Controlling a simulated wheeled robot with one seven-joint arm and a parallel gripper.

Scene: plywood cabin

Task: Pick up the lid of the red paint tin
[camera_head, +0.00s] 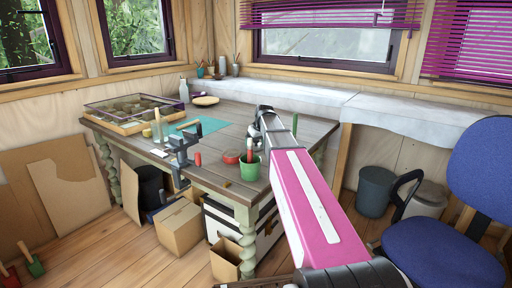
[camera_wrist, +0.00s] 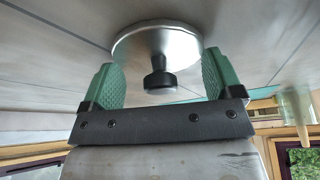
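A round silver lid (camera_wrist: 150,48) with a black knob (camera_wrist: 160,78) shows in the wrist view, against the grey planks of the table (camera_wrist: 45,55). My gripper (camera_wrist: 160,62) is open, with one green finger on each side of the knob. The fingers look apart from the knob, and nothing is held. In the head view my arm reaches over the table, and its end hides the lid. A low red round thing (camera_head: 231,157) lies near the table's front edge; I cannot tell whether it is the paint tin.
A green pot (camera_head: 250,166) with a red-handled tool stands close to my arm. A vise (camera_head: 182,150) is at the table's front edge. A glass-topped case (camera_head: 130,112) and a teal mat (camera_head: 205,125) lie left. A blue chair (camera_head: 440,245) stands right.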

